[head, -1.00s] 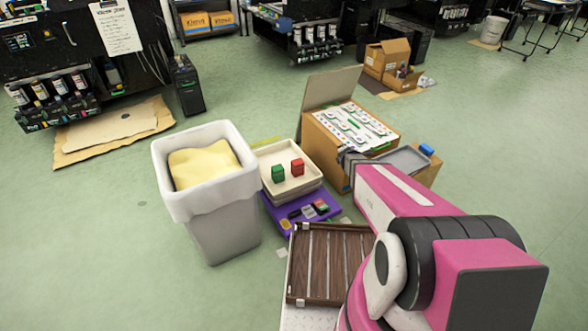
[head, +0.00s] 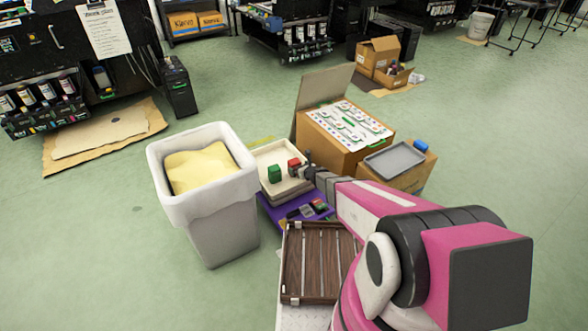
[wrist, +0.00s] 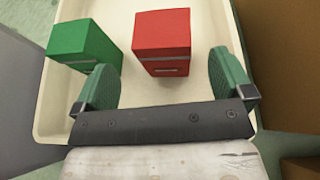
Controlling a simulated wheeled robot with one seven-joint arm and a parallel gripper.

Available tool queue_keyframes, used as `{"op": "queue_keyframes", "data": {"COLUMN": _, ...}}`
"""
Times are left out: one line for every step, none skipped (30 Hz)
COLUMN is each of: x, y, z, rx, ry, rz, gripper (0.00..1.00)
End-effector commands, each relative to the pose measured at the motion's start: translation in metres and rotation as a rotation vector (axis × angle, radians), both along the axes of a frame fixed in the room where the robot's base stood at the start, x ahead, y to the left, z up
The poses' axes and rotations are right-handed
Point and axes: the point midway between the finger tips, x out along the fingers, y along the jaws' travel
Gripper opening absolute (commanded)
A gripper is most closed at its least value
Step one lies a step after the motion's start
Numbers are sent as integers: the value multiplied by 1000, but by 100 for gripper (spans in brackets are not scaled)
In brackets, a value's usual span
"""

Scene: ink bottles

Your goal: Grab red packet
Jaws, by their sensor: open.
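The red packet (wrist: 161,44) stands in a cream tray (wrist: 212,108), just ahead of and between my gripper's open fingers in the wrist view. My gripper (wrist: 165,85) has two green fingers, apart and empty. The red packet also shows in the head view (head: 294,166). A green packet (wrist: 84,46) stands to the left of the red one, close to my left finger. It also shows in the head view (head: 274,174). In the head view my arm reaches in from the right and my gripper (head: 308,168) is small beside the red packet.
A white bin (head: 210,215) with yellow contents stands left of the tray. A cardboard box (head: 318,146) with a patterned top is close behind on the right. A purple tray (head: 275,217) with small items lies in front. Open green floor lies left.

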Motion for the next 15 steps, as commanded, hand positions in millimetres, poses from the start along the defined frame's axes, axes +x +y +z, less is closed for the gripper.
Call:
{"op": "queue_keyframes", "data": {"x": 8, "y": 5, "z": -4, "rx": 1, "ry": -1, "rz": 1, "gripper": 98}}
{"op": "queue_keyframes", "data": {"x": 10, "y": 6, "z": -5, "rx": 1, "ry": 0, "rz": 0, "gripper": 98}}
{"op": "queue_keyframes", "data": {"x": 11, "y": 8, "z": -6, "rx": 1, "ry": 0, "rz": 0, "gripper": 98}}
{"op": "queue_keyframes", "data": {"x": 12, "y": 8, "z": -6, "rx": 1, "ry": 0, "rz": 0, "gripper": 98}}
{"op": "queue_keyframes", "data": {"x": 13, "y": 9, "z": -7, "rx": 2, "ry": 0, "rz": -2, "gripper": 98}}
{"op": "queue_keyframes", "data": {"x": 15, "y": 10, "z": -8, "rx": 1, "ry": 1, "rz": -2, "gripper": 98}}
{"op": "queue_keyframes", "data": {"x": 16, "y": 10, "z": -9, "rx": 1, "ry": 1, "rz": -2, "gripper": 98}}
{"op": "queue_keyframes", "data": {"x": 18, "y": 11, "z": -10, "rx": 1, "ry": 1, "rz": -2, "gripper": 98}}
{"op": "queue_keyframes", "data": {"x": 21, "y": 12, "z": -12, "rx": 1, "ry": 1, "rz": -2, "gripper": 98}}
{"op": "queue_keyframes", "data": {"x": 24, "y": 14, "z": -14, "rx": 1, "ry": 1, "rz": -2, "gripper": 98}}
{"op": "queue_keyframes", "data": {"x": 28, "y": 15, "z": -17, "rx": 2, "ry": 1, "rz": -2, "gripper": 98}}
{"op": "queue_keyframes", "data": {"x": 32, "y": 17, "z": -20, "rx": 2, "ry": 1, "rz": -3, "gripper": 98}}
{"op": "queue_keyframes", "data": {"x": 36, "y": 19, "z": -22, "rx": 2, "ry": 1, "rz": -3, "gripper": 98}}
{"op": "queue_keyframes", "data": {"x": 40, "y": 21, "z": -25, "rx": 2, "ry": 1, "rz": -3, "gripper": 98}}
{"op": "queue_keyframes", "data": {"x": 44, "y": 24, "z": -27, "rx": 1, "ry": 1, "rz": -3, "gripper": 98}}
